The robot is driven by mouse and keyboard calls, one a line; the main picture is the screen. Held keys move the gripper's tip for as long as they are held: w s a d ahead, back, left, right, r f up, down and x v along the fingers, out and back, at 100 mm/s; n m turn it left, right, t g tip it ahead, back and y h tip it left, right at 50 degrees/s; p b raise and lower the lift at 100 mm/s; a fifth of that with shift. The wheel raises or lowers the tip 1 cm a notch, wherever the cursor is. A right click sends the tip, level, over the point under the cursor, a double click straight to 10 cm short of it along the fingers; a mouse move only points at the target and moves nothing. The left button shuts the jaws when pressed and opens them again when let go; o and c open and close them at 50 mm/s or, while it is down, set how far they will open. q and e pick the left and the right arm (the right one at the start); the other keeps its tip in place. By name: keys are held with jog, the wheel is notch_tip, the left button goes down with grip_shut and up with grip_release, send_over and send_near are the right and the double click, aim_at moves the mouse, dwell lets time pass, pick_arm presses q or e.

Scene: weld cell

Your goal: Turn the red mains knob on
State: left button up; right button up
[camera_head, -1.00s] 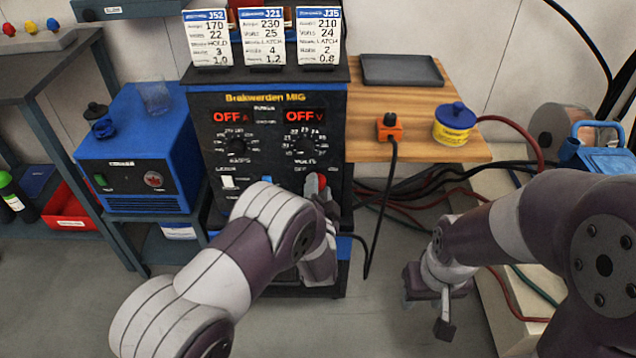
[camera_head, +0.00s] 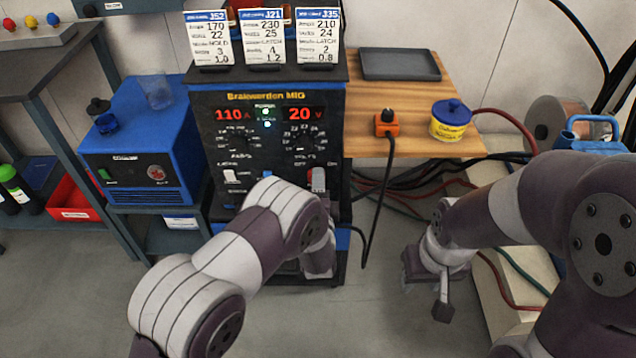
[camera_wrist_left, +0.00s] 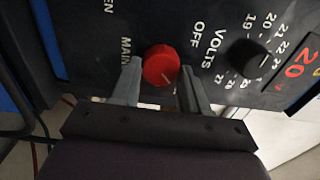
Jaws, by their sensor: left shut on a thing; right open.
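The red mains knob (camera_wrist_left: 160,66) is on the front panel of the welder (camera_head: 215,170), beside the printed words MAIN and OFF. In the left wrist view it sits between the two fingers of my left gripper (camera_head: 318,181), which is shut on it. A pale mark shows on the knob's face. The welder's displays are lit red and read 110 A (camera_head: 232,114) and 20 V (camera_head: 303,113), with small lights on between them. My right gripper (camera_head: 425,292) is open and empty, low to the right.
Three setting cards (camera_head: 262,38) stand on the welder. A blue box unit (camera_head: 140,165) is to its left. A wooden bench (camera_head: 420,92) on the right holds a grey tray (camera_head: 400,64), an orange plug (camera_head: 386,124) and a yellow tub (camera_head: 451,122). Cables hang below the bench.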

dwell(0.4)
pick_arm(q)
jog(key=o, duration=1)
jog(key=shift+o, duration=0.2)
jog(key=shift+s, duration=0.1)
jog(key=s+p, duration=0.2)
jog(key=s, duration=1)
jog(key=shift+s, duration=0.3)
